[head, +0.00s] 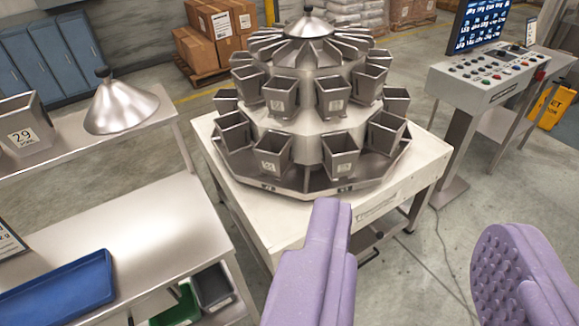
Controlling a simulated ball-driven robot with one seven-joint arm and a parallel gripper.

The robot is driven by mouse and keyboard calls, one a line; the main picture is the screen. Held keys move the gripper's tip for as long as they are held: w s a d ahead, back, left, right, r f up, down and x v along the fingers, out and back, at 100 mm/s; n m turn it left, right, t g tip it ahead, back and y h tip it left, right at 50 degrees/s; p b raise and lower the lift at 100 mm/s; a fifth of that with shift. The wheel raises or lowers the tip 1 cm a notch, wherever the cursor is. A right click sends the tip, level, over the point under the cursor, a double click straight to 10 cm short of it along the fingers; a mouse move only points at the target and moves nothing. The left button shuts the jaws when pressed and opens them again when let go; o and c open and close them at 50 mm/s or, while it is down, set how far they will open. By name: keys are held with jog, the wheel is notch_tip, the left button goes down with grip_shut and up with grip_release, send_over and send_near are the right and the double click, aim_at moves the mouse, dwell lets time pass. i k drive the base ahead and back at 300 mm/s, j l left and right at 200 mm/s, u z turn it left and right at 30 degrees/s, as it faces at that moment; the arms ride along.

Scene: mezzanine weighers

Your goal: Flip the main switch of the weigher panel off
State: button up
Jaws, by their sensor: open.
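The weigher panel (489,75) is a pale grey sloped console on a metal pedestal at the upper right, with rows of buttons and knobs. A screen (482,24) with blue and white tiles stands at its back. A red part (540,75) shows at the console's right end; I cannot tell which control is the main switch or its position. My gripper (412,262) has two purple fingers, wide apart with nothing between them. It is in the foreground at the lower right, well short of the panel.
A multihead weigher (310,100) with several steel buckets stands on a white table (405,190) in the middle. A steel bench (150,225) with a blue tray (65,288) is at left. Open floor (430,255) lies between.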

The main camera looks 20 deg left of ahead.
aim_at(539, 77)
jog(key=l+z, duration=0.1)
jog(key=z, duration=1.3)
jog(key=i+z, duration=0.1)
jog(key=i, duration=4.8)
jog(key=i+u, duration=0.1)
jog(key=i, duration=0.4)
jog(key=i+l+u, duration=0.15)
jog(key=i, duration=0.35)
jog(key=i+u, duration=0.1)
jog(key=i, duration=0.35)
jog(key=i+l+u, duration=0.15)
jog(key=i, duration=0.35)
jog(key=l+u, duration=0.1)
jog(key=u, duration=3.9)
jog(key=l, duration=0.05)
